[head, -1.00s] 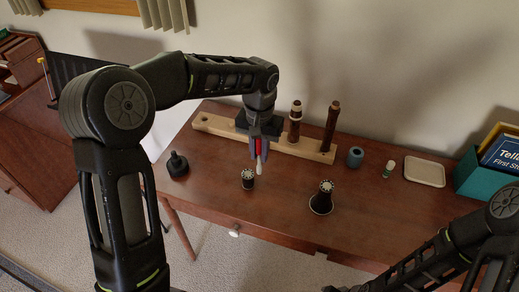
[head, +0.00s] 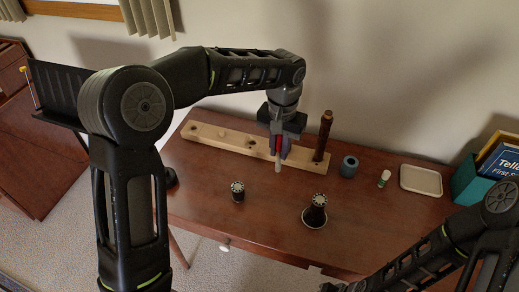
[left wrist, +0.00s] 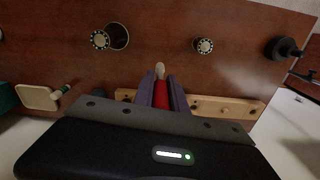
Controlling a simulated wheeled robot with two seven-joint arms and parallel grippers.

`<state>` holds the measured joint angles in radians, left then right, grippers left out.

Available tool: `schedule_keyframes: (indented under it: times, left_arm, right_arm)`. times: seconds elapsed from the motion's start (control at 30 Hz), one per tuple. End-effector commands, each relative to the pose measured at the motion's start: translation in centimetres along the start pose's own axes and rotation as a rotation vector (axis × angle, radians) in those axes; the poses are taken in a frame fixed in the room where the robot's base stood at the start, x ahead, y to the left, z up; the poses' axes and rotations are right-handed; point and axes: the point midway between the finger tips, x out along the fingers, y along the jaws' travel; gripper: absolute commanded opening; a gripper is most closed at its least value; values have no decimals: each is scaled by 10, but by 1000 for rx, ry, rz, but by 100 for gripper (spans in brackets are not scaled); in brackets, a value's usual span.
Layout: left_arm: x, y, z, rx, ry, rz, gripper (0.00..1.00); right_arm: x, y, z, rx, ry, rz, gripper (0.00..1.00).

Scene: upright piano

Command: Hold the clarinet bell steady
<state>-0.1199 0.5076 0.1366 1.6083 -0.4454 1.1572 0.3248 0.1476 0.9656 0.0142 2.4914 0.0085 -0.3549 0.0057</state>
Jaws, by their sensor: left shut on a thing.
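The clarinet bell, taken to be the black flared piece (head: 314,213), stands on the table with its wide end down and a pale-studded top. It also shows in the left wrist view (left wrist: 118,36). My left gripper (head: 279,160) is shut on a red stick with a pale tip, which points down; the stick shows between the fingers in the left wrist view (left wrist: 161,92). The gripper is above the table by the wooden rack, behind and left of the bell and apart from it. No gripper touches the bell.
The wooden rack (head: 215,134) has an upright brown joint (head: 323,136). A smaller black piece (head: 238,191) stands left of the bell. A blue-grey cylinder (head: 349,167), a green-and-white tube (head: 384,178), a pale tray (head: 421,180) and a teal book box (head: 468,180) line the right.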

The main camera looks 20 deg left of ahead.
Motion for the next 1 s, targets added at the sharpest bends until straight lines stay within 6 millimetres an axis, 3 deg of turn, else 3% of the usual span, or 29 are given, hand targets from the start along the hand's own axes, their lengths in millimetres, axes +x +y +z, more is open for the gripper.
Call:
schedule_keyframes:
  times: [0.03, 0.2, 0.4, 0.53, 1.0]
  left_arm:
    - [-9, 22, -5, 41, 4, 0, 0]
    - [-45, 90, -8, 173, 4, 0, 0]
    - [-79, 138, 2, 281, 2, 0, 0]
    - [-98, 142, 10, 312, 4, 0, 0]
    - [-98, 138, 17, 328, 0, 0, 0]
  right_arm:
    - [0, 0, 0, 0, 0, 0, 36]
    - [0, 0, 0, 0, 0, 0, 36]
    - [0, 0, 0, 0, 0, 0, 36]
    - [0, 0, 0, 0, 0, 0, 36]
    - [0, 0, 0, 0, 0, 0, 36]
